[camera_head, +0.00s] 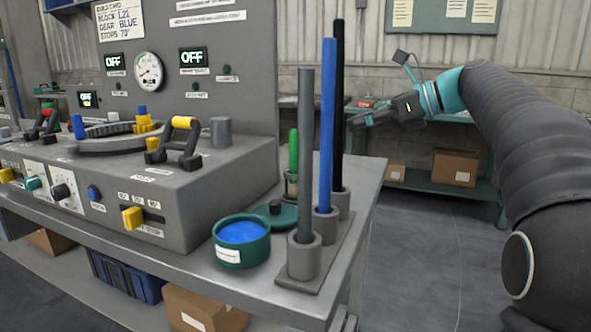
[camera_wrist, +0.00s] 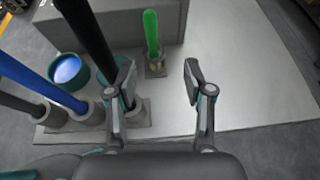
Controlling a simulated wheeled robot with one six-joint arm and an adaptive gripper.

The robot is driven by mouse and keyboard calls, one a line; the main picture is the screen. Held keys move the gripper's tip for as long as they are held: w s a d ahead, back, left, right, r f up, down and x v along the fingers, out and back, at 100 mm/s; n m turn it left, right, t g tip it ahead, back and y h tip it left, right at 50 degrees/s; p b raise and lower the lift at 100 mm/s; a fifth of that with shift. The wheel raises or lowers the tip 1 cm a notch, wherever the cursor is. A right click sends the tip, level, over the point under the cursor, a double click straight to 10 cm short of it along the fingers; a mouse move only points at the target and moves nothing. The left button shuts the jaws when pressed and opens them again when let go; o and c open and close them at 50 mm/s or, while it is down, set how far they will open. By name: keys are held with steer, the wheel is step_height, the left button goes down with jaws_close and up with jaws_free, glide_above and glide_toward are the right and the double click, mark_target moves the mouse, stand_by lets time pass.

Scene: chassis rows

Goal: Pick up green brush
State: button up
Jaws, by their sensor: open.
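The green brush (camera_head: 293,152) stands upright in a small holder (camera_head: 291,184) on the bench, behind the row of tall rods. In the wrist view the green brush (camera_wrist: 151,34) and its holder (camera_wrist: 155,67) are beyond my gripper, ahead of the gap between the fingers. My gripper (camera_wrist: 160,80) is open and empty, apart from the brush. In the head view my gripper (camera_head: 362,119) reaches in from the right, past the black rod. The brush's lower end is hidden in the holder.
Grey, blue (camera_head: 327,120) and black (camera_head: 338,100) rods stand in sockets; the black one is close to my left finger in the wrist view. A teal pot (camera_head: 241,245) with blue contents and a grey control console (camera_head: 140,190) are nearby. The bench right of the brush (camera_wrist: 215,60) is clear.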

steer(key=a+r, duration=0.1)
steer(key=a, duration=0.2)
steer(key=b, duration=0.2)
glide_above(294, 164)
step_height(294, 164, down, 6)
steer(key=shift+w+n+g, duration=0.4)
steer(key=shift+w, duration=0.15)
jaws_close()
